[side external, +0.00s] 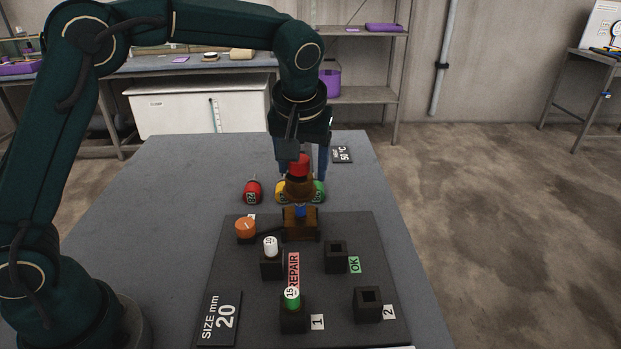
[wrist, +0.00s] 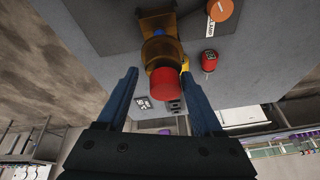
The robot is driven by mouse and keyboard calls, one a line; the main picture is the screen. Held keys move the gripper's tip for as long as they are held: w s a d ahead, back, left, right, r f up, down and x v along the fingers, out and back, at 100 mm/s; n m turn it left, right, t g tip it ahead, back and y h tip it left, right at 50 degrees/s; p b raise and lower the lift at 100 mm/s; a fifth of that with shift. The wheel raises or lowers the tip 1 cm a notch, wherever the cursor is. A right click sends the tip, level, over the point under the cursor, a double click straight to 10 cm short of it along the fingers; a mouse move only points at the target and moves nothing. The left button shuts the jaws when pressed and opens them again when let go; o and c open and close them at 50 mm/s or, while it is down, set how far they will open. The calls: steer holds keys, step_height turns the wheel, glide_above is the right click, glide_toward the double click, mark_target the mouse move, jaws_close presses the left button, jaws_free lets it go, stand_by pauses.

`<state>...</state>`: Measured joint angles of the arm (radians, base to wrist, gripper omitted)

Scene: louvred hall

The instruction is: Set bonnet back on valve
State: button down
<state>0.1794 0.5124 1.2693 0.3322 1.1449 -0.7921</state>
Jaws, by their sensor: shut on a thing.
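The bonnet (side external: 298,187) is a brass-brown piece with a red cap on top. My gripper (side external: 307,170) is shut on it and holds it upright over the valve. The brown valve body (side external: 300,223) stands at the back of the dark board. A blue piece (side external: 300,211) shows between the bonnet and the valve, and it also shows in the wrist view (wrist: 158,32). In the wrist view the bonnet's red cap (wrist: 165,82) lies between the two blue fingers of my gripper (wrist: 160,72). The exact gap under the bonnet is hard to judge.
The board (side external: 225,270) carries a white "10" cylinder (side external: 270,246) and a green "15" cylinder (side external: 292,298) in black holders. The OK holder (side external: 337,257) and holder 2 (side external: 367,305) look empty. An orange cap (side external: 245,229) sits left of the valve. Red (side external: 252,192), yellow and green tagged pieces lie behind.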

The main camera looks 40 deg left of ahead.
mark_target(302, 179)
steer(key=shift+f, duration=0.15)
steer(key=shift+f, duration=2.3)
jaws_free()
steer(key=shift+w+a+v, duration=0.15)
steer(key=shift+w+v, duration=0.05)
steer(key=shift+v, duration=1)
steer(key=shift+w+a+v, duration=0.1)
steer(key=shift+w+v, duration=0.05)
steer(key=shift+v, duration=1.05)
steer(key=shift+r, duration=0.2)
steer(key=shift+r, duration=0.1)
steer(key=shift+v, duration=2.5)
